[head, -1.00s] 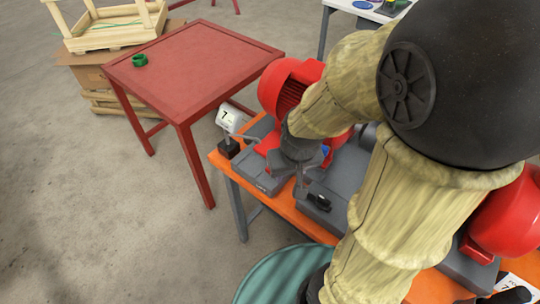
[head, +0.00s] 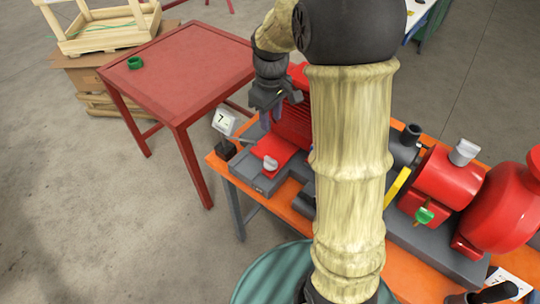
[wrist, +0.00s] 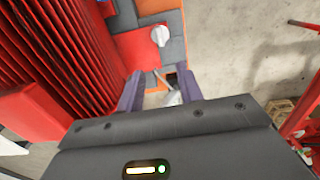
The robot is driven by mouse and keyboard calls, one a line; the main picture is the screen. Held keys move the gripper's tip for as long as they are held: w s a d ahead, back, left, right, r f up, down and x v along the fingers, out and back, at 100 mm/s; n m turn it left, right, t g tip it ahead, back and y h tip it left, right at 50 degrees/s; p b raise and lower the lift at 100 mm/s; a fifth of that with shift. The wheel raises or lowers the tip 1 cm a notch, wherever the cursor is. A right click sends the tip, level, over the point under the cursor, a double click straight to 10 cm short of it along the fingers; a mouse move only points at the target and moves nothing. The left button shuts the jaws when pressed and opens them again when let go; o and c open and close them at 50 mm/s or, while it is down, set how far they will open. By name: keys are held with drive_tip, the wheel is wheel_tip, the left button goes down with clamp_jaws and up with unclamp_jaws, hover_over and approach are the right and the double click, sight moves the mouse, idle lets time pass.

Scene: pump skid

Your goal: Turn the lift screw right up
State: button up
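A pale grey knob (head: 270,163) stands on a red plate at the left end of the skid, in front of the red ribbed motor (head: 293,124). I take it for the lift screw, but cannot be sure. It also shows at the top of the wrist view (wrist: 160,36). My gripper (head: 266,120) is above and behind this knob, beside the motor, and apart from the knob. In the wrist view my gripper's two fingers (wrist: 160,88) stand apart with nothing held between them. My arm hides the middle of the skid.
A small display reading 7 (head: 224,121) stands at the orange bench's left corner. A red table (head: 185,75) with a green ring (head: 135,62) stands behind left.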

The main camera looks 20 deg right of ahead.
sight(271, 159)
wheel_tip(271, 159, down, 18)
drive_tip(key=shift+r+p, duration=0.25)
drive_tip(key=shift+p, duration=0.75)
clamp_jaws()
